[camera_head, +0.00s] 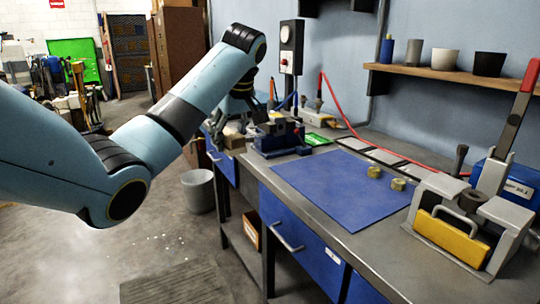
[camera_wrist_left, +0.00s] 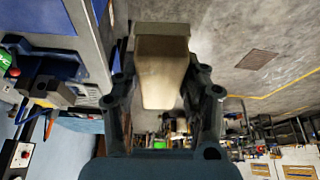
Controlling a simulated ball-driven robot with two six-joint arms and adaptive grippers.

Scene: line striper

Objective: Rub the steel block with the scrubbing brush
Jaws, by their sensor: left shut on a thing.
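My left arm comes in from the left of the head view, and its dark gripper (camera_head: 234,122) is small and partly hidden beyond the bench's far left end. In the left wrist view the gripper is shut on a pale tan block with a darker band at one end, which looks like the scrubbing brush (camera_wrist_left: 162,72). The blue vise (camera_head: 280,142) stands on the bench to the right of the gripper. A grey metal piece at its jaws looks like the steel block (camera_head: 277,126). The brush appears apart from the vise. My right gripper is not in view.
A blue mat (camera_head: 340,186) with two small brass pieces (camera_head: 374,172) covers the mid bench. A grey and yellow lever press (camera_head: 465,215) stands at the right. A red hose (camera_head: 350,125) runs along the back. A grey bin (camera_head: 198,190) stands on the floor.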

